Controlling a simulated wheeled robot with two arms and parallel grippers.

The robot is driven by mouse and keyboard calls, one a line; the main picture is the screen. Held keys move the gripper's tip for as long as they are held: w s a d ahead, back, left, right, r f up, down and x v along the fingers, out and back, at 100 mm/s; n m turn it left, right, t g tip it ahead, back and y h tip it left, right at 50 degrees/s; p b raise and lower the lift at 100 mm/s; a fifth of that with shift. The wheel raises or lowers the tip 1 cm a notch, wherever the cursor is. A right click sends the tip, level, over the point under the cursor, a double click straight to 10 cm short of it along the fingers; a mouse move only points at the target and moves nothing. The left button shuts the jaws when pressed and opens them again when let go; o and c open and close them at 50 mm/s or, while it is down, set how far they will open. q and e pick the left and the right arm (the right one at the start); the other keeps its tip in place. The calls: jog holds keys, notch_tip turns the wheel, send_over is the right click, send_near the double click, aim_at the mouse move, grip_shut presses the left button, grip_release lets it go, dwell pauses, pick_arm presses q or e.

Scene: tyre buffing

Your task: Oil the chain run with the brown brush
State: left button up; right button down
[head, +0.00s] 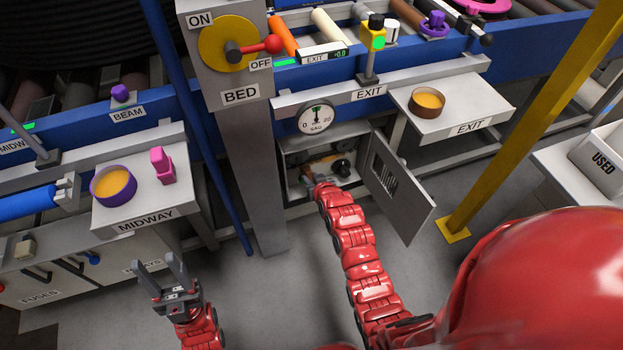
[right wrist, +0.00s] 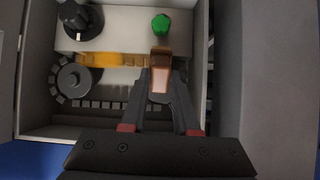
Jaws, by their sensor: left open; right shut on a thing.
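My right gripper (right wrist: 162,85) is shut on the brown brush (right wrist: 160,72), inside an open cabinet (head: 290,145) below the EXIT sign. The chain run (right wrist: 105,103) is a dark row of links along the lower part of the cabinet, passing around a grey sprocket (right wrist: 75,80) at the left. The brush appears above the chain; I cannot tell whether it touches. The fingers hide the chain's right part. An amber strip (right wrist: 105,60) extends left from the brush; I cannot tell whether it belongs to it. My left gripper (head: 175,278) is open and empty, low at the left.
The cabinet door (head: 398,172) stands open to the right. A black knob (right wrist: 75,18) and a green knob (right wrist: 161,25) sit above the chain. Bowls of amber liquid stand on the MIDWAY shelf (head: 150,200) and EXIT shelf (head: 450,120). A yellow post (head: 530,120) rises at the right.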

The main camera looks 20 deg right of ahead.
jog(key=shift+w, duration=0.3)
jog(key=shift+d, duration=0.1)
